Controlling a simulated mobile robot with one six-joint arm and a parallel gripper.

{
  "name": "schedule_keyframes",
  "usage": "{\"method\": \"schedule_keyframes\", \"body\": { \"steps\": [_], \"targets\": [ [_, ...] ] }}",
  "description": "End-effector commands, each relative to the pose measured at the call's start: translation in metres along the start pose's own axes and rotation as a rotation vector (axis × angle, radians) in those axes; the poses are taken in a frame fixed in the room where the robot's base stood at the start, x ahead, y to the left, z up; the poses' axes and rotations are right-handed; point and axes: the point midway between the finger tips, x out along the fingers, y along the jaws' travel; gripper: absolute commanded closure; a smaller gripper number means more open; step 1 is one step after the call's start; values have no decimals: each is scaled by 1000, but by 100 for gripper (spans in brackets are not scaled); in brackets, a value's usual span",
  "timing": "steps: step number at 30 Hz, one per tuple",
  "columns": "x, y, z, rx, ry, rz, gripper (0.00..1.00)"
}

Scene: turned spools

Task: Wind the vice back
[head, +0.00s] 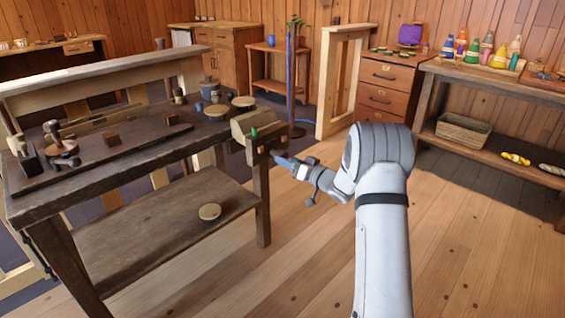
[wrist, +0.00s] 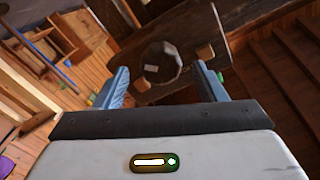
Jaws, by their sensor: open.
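The wooden vice (head: 262,146) is on the right end of the dark workbench (head: 110,165). A small green piece (head: 254,131) shows at its top. My gripper (head: 280,160) has its blue fingers pointing at the vice's front face. In the wrist view a dark, many-sided round knob (wrist: 162,62) lies between the open fingers, with a gap visible on each side. The knob seems to be on the vice's front. I cannot tell how far the fingertips reach past it. In the head view the gripper and arm hide the knob.
Drawers (head: 385,88) and a table with bottles (head: 488,58) stand behind.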

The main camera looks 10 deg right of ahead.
Motion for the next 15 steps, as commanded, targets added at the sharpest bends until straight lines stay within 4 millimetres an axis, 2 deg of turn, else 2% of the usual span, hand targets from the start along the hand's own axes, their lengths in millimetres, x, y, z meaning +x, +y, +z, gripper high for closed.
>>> {"method": "schedule_keyframes", "body": {
  "steps": [3,6,15],
  "targets": [
    [20,0,3,-1,0,-1,36],
    [31,1,2,-1,0,0,36],
    [41,-1,0,-1,0,1,36]
  ]
}}
